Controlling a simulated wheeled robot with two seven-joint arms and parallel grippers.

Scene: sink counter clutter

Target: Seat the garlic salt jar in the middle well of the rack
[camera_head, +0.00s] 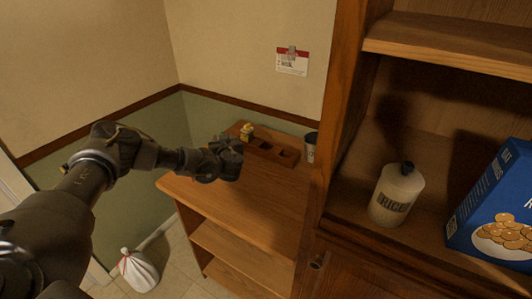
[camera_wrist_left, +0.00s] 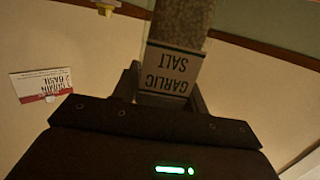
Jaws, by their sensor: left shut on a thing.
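My left gripper (camera_head: 230,152) is over the wooden counter, in front of the rack, at the end of the arm from the left. In the left wrist view it is shut on the garlic salt jar (camera_wrist_left: 182,25), whose label reads upside down there. I cannot make out the jar in the head view, where the gripper hides it. The wooden rack (camera_head: 289,163) stands at the back of the counter. A yellow-topped jar (camera_head: 247,131) is at its left end. Dark openings show in its middle and right parts; the gripper partly covers the rack's front. My right gripper is not in view.
A dark metallic cup (camera_head: 310,147) stands right of the rack, by the tall wooden cabinet (camera_head: 342,110). A rice bottle (camera_head: 397,195) and a blue box (camera_head: 496,205) stand on the cabinet shelf. The front of the counter (camera_head: 235,205) is clear. A white bag (camera_head: 138,271) lies on the floor.

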